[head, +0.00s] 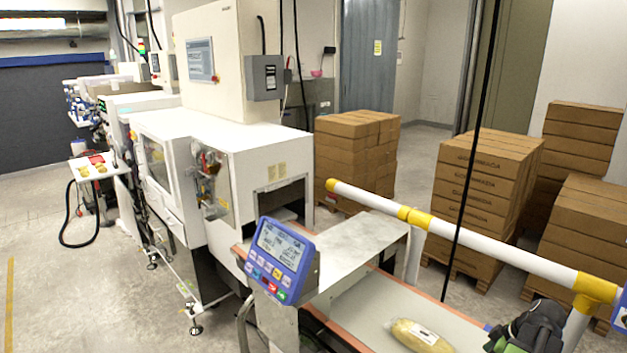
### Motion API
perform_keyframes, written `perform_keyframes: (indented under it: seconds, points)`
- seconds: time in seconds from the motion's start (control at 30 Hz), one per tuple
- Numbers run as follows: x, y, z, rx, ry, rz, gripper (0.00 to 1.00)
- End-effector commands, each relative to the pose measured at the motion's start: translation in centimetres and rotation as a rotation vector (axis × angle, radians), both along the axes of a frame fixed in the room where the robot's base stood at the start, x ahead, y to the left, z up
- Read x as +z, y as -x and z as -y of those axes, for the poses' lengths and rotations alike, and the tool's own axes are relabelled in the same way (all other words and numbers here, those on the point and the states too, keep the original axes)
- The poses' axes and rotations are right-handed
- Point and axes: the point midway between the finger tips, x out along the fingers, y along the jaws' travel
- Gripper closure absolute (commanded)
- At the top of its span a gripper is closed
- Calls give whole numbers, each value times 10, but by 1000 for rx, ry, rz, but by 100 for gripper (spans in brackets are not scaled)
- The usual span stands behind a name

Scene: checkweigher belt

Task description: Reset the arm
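A dark part of my arm, with what looks like my gripper (528,330), shows at the bottom right edge, over the near end of the belt. It is cut off by the frame, and its fingers cannot be made out clearly. A yellowish bag with a white label (420,335) lies on the checkweigher belt (375,305) just left of it. A gap of belt shows between the bag and the dark part. I cannot tell whether the gripper holds anything.
A blue-framed display panel (278,260) stands beside the belt. A white rail with yellow joints (480,248) runs above the belt's far side. A white machine (215,150) stands at the left, and stacked cartons (487,180) stand behind the rail. Open floor lies at far left.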

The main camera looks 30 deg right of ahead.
Motion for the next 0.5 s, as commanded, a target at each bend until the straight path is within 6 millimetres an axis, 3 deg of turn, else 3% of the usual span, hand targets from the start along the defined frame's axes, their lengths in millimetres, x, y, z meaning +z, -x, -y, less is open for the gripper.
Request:
perform_keyframes:
  seconds: [0.37, 0.5]
  points:
    - [-2, -84, -53, 170, 0, 0, 0]
    - [-3, -125, -88, 264, 0, 0, 0]
